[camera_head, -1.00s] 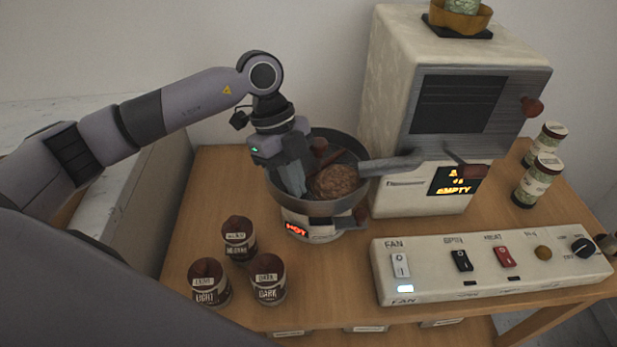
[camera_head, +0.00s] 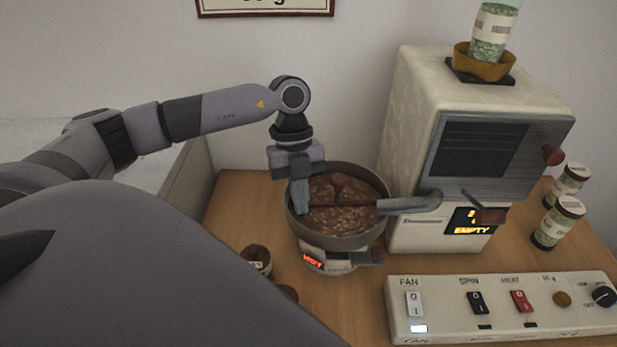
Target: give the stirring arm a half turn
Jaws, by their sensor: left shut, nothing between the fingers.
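The round grey pan (camera_head: 343,240) sits on the small heater base (camera_head: 325,262), whose red display reads HOT. Brown beans (camera_head: 345,222) lie spread over its floor. The stirring arm is a dark reddish bar (camera_head: 350,205) lying across the pan, with a round brown knob (camera_head: 338,183) near the middle. My left gripper (camera_head: 301,208) is shut and empty. It points down inside the left rim of the pan, close to the left end of the bar; I cannot tell whether they touch. My right gripper is not in view.
A switch panel (camera_head: 500,310) lies at the front right. Brown-lidded jars (camera_head: 257,259) are partly hidden by my arm.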

